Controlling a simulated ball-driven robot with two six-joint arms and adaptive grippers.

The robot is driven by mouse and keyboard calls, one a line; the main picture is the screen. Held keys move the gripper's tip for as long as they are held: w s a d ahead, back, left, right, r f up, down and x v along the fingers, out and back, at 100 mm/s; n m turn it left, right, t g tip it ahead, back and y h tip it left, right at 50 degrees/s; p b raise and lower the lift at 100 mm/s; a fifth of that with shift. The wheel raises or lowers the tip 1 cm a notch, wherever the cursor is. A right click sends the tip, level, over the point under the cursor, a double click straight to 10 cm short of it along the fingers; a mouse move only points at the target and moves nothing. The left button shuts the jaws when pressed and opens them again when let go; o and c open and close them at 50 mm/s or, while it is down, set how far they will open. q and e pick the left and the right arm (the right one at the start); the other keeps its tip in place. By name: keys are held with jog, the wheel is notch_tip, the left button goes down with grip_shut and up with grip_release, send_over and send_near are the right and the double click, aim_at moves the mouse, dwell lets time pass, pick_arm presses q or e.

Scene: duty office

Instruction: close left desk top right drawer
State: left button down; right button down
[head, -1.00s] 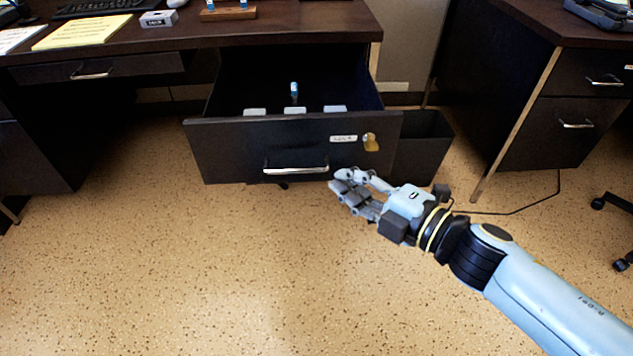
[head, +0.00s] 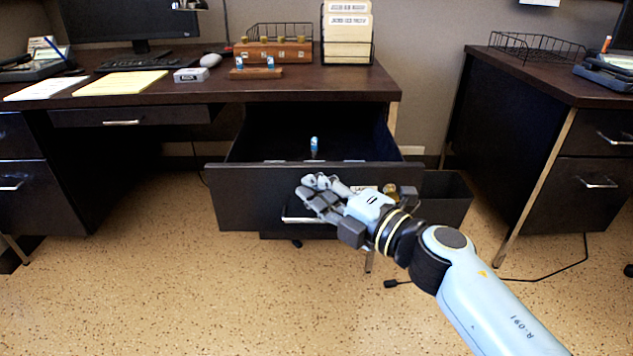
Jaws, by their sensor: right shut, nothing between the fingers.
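The left desk (head: 330,86) has its top right drawer (head: 243,186) pulled well out, with a black front, a silver handle (head: 297,217) and a brass lock (head: 390,190). A small blue-and-white item (head: 314,146) stands inside the drawer. My right gripper (head: 312,188) is shut and empty. Its fingers are in front of the drawer front, above the handle; I cannot tell whether they touch it. The gripper and wrist hide part of the front, its label and the handle's right end. My left gripper is not in view.
A black waste bin (head: 446,197) stands right of the drawer. A second desk (head: 545,92) is at the right. A keyboard (head: 147,62), yellow paper (head: 120,84) and a file holder (head: 347,40) are on the left desk. The speckled floor in front is mostly clear.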

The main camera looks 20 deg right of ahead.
jog(key=shift+w+d+f, duration=0.1)
jog(key=shift+w+d, duration=0.1)
jog(key=shift+w, duration=0.3)
jog(key=shift+w+d+f, duration=0.1)
jog(key=shift+w+d, duration=0.05)
jog(key=shift+w, duration=0.35)
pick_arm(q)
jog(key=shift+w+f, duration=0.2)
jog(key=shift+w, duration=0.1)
pick_arm(e)
jog(key=shift+w+r, duration=0.15)
jog(key=shift+w, duration=0.1)
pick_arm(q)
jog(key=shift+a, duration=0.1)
pick_arm(e)
jog(key=shift+d, duration=0.1)
